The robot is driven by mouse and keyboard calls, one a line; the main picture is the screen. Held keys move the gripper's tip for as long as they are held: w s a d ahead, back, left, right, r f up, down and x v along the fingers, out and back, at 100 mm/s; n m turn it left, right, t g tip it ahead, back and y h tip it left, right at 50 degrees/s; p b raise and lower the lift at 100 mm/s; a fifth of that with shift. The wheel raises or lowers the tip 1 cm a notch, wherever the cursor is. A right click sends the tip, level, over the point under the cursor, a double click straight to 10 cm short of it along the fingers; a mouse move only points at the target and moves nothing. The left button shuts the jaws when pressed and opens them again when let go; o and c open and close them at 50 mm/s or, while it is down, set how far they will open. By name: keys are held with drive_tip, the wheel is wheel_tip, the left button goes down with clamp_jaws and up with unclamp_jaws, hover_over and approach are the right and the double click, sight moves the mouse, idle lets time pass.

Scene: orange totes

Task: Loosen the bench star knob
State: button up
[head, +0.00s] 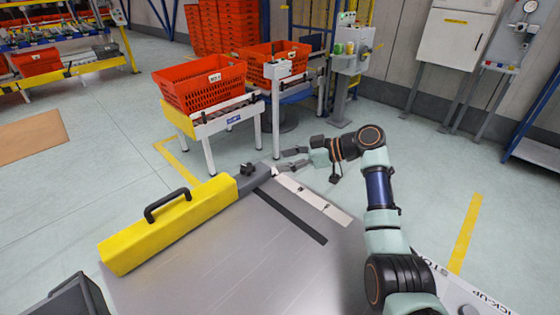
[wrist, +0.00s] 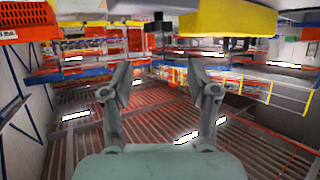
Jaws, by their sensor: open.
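The dark star knob (head: 246,169) stands on the grey end block (head: 256,180) beside the yellow guard (head: 165,225) on the bench. My gripper (head: 281,160) is to the right of the knob in the head view, with its fingers pointing left toward it. A gap shows between the fingertips and the knob. In the wrist view my gripper (wrist: 160,82) has its two fingers spread wide, with nothing between them. The yellow guard also shows at the top right there (wrist: 230,20). A small dark shape sits beside it; I cannot tell whether it is the knob.
The bare grey bench top (head: 240,255) lies in front. A black handle (head: 167,203) rises from the guard. An orange tote (head: 203,83) rests on a conveyor end behind the bench, and another orange tote (head: 270,58) stands beyond it. A grey post station (head: 350,65) stands behind my arm.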

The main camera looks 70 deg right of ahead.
drive_tip(key=shift+w, duration=0.1)
drive_tip(key=m+g+h+p, duration=0.3)
drive_tip(key=m+h+p, duration=0.65)
drive_tip(key=p, duration=0.75)
approach(248, 168)
drive_tip(key=w, duration=0.1)
drive_tip(key=shift+n, duration=0.35)
drive_tip(key=b+x, duration=0.2)
drive_tip(key=x, duration=0.2)
drive_tip(key=b+x, duration=0.1)
drive_tip(key=x, duration=0.3)
drive_tip(key=shift+d+f+b, duration=0.25)
drive_tip(key=shift+d+b, duration=0.1)
drive_tip(key=shift+d, duration=0.05)
drive_tip(key=c, duration=0.9)
